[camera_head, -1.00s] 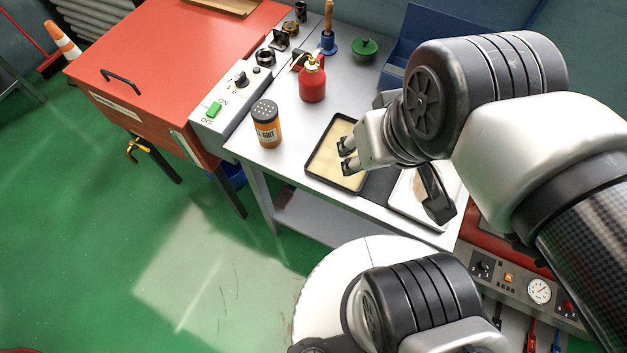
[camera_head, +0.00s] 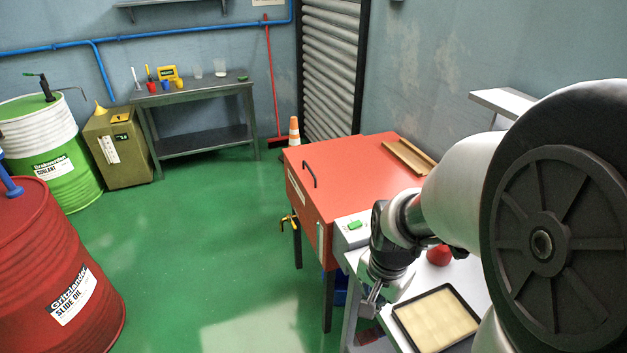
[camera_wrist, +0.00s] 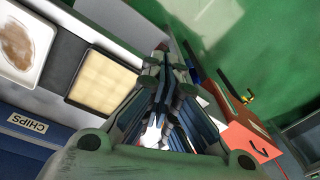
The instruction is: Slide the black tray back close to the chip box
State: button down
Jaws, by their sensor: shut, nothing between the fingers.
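The black tray (camera_head: 403,327) lies on the cart top with a pale yellow pad inside; its near right part runs behind my arm. It also shows in the wrist view (camera_wrist: 78,73). The blue chip box (camera_wrist: 22,150), labelled CHIPS, is at the lower left of the wrist view, with a strip of grey top between it and the tray. I cannot see the box in the head view. My gripper (camera_head: 374,293) is left of the tray in the head view, apart from it and near the cart edge. Its fingers (camera_wrist: 168,72) are shut and empty.
A white tray (camera_wrist: 24,45) with a brown stain lies beside the black tray. A red can (camera_head: 438,256) stands behind my wrist, partly hidden. The red cabinet (camera_head: 350,180) adjoins the cart. Green floor (camera_head: 220,240) is open to the left, with drums beyond.

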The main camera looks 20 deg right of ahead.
aim_at(438, 316)
jog(key=d+f+m+b, duration=0.1)
jog(key=d+f, duration=0.1)
jog(key=f, duration=0.3)
jog(key=d+f+m+g+b, duration=0.1)
jog(key=d+f+m, duration=0.1)
jog(key=f, duration=0.4)
jog(key=d+f+m, duration=0.2)
jog(key=d+f, duration=0.1)
jog(key=f, duration=0.3)
jog(key=shift+d+f+b, duration=0.2)
jog(key=shift+f+b, duration=0.05)
jog(key=shift+b, duration=0.15)
jog(key=shift+d, duration=0.45)
jog(key=d, duration=0.9)
jog(key=w+d, duration=0.1)
jog(key=d, duration=0.4)
jog(key=shift+p, duration=0.35)
jog(key=shift+a, duration=0.1)
